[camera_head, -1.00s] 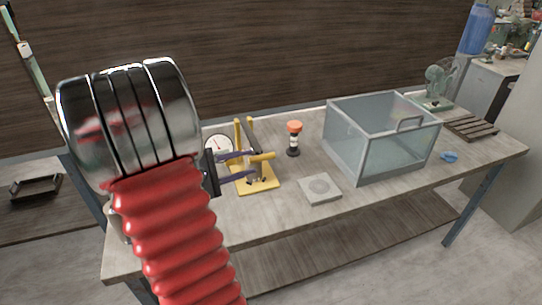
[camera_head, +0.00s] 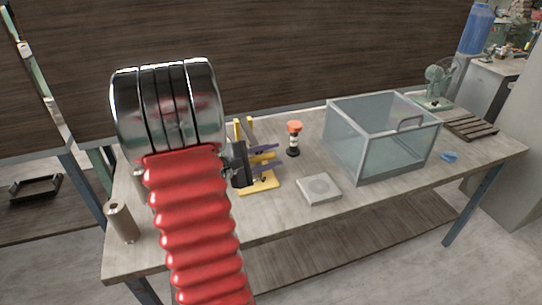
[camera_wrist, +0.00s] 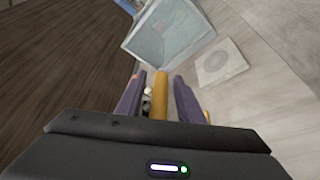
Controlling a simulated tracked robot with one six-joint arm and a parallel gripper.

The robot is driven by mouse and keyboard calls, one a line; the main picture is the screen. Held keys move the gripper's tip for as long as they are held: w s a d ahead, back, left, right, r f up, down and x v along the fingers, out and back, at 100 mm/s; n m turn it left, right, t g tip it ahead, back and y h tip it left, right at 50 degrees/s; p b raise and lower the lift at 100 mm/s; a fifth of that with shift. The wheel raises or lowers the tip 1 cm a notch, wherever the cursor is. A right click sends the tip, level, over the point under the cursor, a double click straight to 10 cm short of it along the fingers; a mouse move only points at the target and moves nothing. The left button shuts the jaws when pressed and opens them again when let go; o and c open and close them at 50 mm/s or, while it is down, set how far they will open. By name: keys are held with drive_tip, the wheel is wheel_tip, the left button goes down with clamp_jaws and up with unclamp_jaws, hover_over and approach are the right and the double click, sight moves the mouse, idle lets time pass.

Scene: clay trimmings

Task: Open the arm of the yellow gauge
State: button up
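The yellow gauge (camera_head: 260,185) stands on the workbench, with a flat yellow base and yellow uprights. Its dial is hidden behind my arm in the head view. A yellow bar, the gauge's arm, shows in the wrist view (camera_wrist: 160,94). My gripper (camera_head: 272,157) is at the gauge, its two purple fingers on either side of that bar. In the wrist view my gripper (camera_wrist: 159,80) looks open, with a gap visible left of the bar. Contact on the right side is hard to tell.
An orange-topped black and white object (camera_head: 293,138) stands right of the gauge. A grey square block (camera_head: 319,189) lies in front of it, and a clear glass box (camera_head: 372,160) stands farther right. A brown cylinder (camera_head: 122,222) stands at the bench's left end.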

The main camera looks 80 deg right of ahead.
drive_tip(key=shift+c, duration=0.2)
drive_tip(key=shift+a+f, duration=0.1)
drive_tip(key=shift+f, duration=0.05)
drive_tip(key=c, duration=0.8)
clamp_jaws()
